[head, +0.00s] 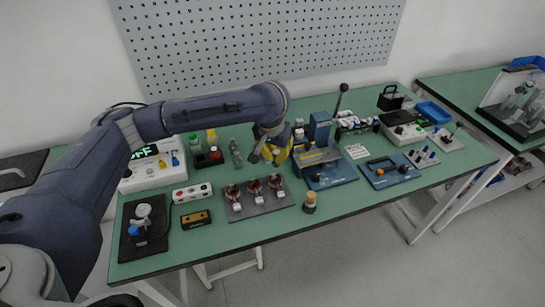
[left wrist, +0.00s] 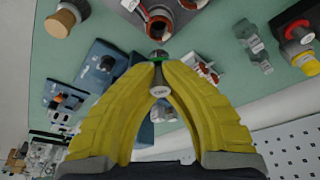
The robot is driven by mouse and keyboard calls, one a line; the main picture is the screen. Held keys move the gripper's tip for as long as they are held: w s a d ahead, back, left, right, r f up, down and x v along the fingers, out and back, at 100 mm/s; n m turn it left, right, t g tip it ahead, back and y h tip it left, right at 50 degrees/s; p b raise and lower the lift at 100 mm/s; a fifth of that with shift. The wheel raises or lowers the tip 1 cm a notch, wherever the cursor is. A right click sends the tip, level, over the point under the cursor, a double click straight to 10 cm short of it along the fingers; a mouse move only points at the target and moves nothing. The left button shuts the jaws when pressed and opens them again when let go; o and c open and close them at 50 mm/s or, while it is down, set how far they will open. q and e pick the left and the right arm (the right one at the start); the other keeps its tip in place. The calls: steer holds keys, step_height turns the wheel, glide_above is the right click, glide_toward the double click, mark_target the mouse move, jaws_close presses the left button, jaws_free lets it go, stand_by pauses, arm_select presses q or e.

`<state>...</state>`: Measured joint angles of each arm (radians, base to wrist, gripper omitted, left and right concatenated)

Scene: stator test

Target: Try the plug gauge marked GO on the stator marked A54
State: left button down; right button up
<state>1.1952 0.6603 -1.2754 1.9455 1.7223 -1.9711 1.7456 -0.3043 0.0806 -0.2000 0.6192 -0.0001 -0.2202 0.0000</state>
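My left gripper (head: 268,160) has yellow fingers and hangs above the green bench, behind the grey stator plate (head: 262,209). In the left wrist view its fingertips (left wrist: 158,62) meet around a small plug gauge with a dark end, a green band and a grey handle (left wrist: 158,88); its marking is not readable. Three stators with copper-red windings stand in a row on the plate: left (head: 233,193), middle (head: 254,187) and right (head: 275,182). Each has a white tag in front, too small to read. One stator (left wrist: 158,20) shows at the top of the left wrist view, apart from the gauge. My right gripper is not in view.
A cork-topped cylinder (head: 310,203) stands right of the plate. A blue press fixture (head: 322,170) is to the right, and a red-and-black holder (head: 208,158) is behind left. A white socket strip (head: 192,193) and a yellow-black box (head: 195,219) lie left. The front bench edge is clear.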

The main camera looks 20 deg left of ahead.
mark_target(275, 166)
arm_select(q)
steer(key=shift+a+f, duration=0.1)
steer(key=shift+f, duration=2.6)
steer(key=shift+f, duration=0.65)
stand_by(1.1)
steer(key=shift+r, duration=0.4)
steer(key=shift+r, duration=0.3)
steer(key=shift+r, duration=0.15)
steer(key=shift+r, duration=2.4)
